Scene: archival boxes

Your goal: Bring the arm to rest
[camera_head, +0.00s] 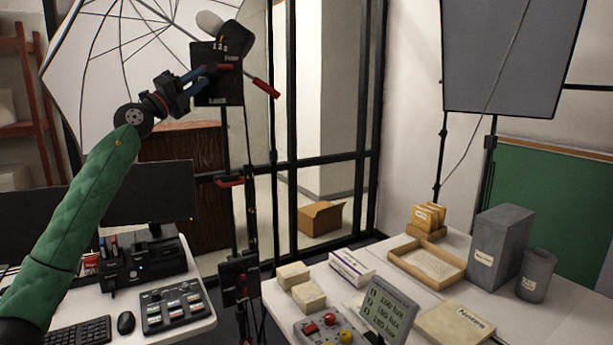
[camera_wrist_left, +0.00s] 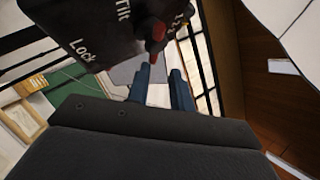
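My left arm (camera_head: 85,205), in a green sleeve, comes in from the left and reaches up. My left gripper (camera_head: 203,77) is raised beside a black clamp box (camera_head: 218,92) on a light stand. In the left wrist view its two blue fingers (camera_wrist_left: 161,70) are apart with nothing seen held between them. The black box (camera_wrist_left: 110,30), lettered "Lock", is just beyond the fingertips with its red lever (camera_wrist_left: 157,32). I cannot tell whether the fingers touch it. My right gripper is not in view.
A white umbrella (camera_head: 95,60) is behind the gripper, and the stand's pole (camera_head: 250,190) runs down. The right table holds a grey box (camera_head: 498,250), a wooden tray (camera_head: 420,272) and a light meter (camera_head: 388,312). The left desk holds a keyboard (camera_head: 80,332) and a monitor (camera_head: 150,190).

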